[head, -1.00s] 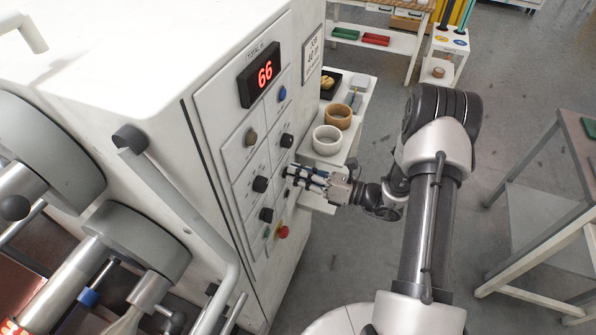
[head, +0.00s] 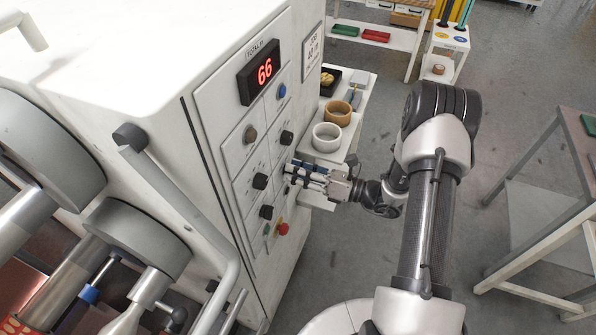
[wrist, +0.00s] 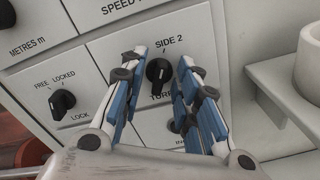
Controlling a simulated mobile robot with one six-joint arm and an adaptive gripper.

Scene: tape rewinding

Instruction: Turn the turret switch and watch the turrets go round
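The turret switch is a black rotary knob (wrist: 158,72) on the white panel. In the wrist view its white mark points up towards the "SIDE 2" label, and the lettering below it is partly covered. My gripper (wrist: 160,78) is open, with one blue-padded finger on each side of the knob and gaps visible between. In the head view my gripper (head: 290,172) is at the panel's right edge and hides this knob. The turrets show at the left of the machine as grey discs (head: 137,240) with metal shafts.
A "FREE/LOCKED" knob (wrist: 62,101) sits left of my gripper. The panel also has a red display (head: 264,72) reading 66 and a red button (head: 283,229). A side shelf (head: 328,157) with a white roll (head: 326,138) and a tan roll (head: 339,113) stands close behind my gripper.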

